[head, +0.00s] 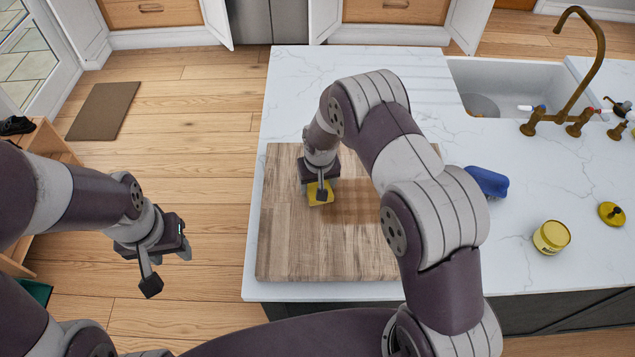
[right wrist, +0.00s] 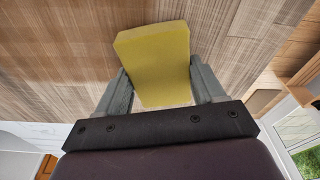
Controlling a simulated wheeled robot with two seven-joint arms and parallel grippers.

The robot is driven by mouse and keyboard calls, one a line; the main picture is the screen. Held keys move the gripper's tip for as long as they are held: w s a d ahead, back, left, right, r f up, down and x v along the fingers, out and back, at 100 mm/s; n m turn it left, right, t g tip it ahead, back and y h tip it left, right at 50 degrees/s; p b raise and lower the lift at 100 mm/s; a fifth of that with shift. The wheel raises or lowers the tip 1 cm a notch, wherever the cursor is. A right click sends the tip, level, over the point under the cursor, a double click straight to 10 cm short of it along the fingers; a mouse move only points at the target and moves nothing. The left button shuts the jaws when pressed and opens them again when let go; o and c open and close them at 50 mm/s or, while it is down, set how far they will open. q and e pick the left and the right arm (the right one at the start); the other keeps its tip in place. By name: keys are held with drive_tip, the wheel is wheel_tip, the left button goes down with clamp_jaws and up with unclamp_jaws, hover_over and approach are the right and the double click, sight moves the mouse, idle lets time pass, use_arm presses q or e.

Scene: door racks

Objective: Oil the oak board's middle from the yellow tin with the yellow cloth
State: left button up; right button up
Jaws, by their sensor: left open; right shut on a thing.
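The oak board (head: 300,245) lies on the white worktop. A darker, browner patch (head: 355,205) shows near its middle, partly hidden by my right arm. My right gripper (head: 318,190) is shut on the yellow cloth (head: 322,194), over the board just left of that patch. In the right wrist view the cloth (right wrist: 155,60) sits between both fingers, against the board's grain; I cannot tell whether it touches the wood. The yellow tin (head: 551,237) stands open on the worktop at the right. My left gripper (head: 168,268) is open and empty, left of the worktop.
A blue sponge-like item (head: 487,181) lies right of the board. A sink (head: 545,85) with a brass tap (head: 583,70) is at the back right.

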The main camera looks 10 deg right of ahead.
drive_tip(key=r, duration=0.1)
drive_tip(key=r+p, duration=0.1)
drive_tip(key=r, duration=0.1)
drive_tip(key=r+p, duration=0.1)
drive_tip(key=shift+d+r, duration=0.25)
drive_tip(key=shift+d, duration=0.15)
drive_tip(key=shift+a+r+p, duration=0.25)
drive_tip(key=shift+r+p, duration=0.4)
drive_tip(key=shift+r, duration=0.9)
drive_tip(key=shift+d, duration=0.15)
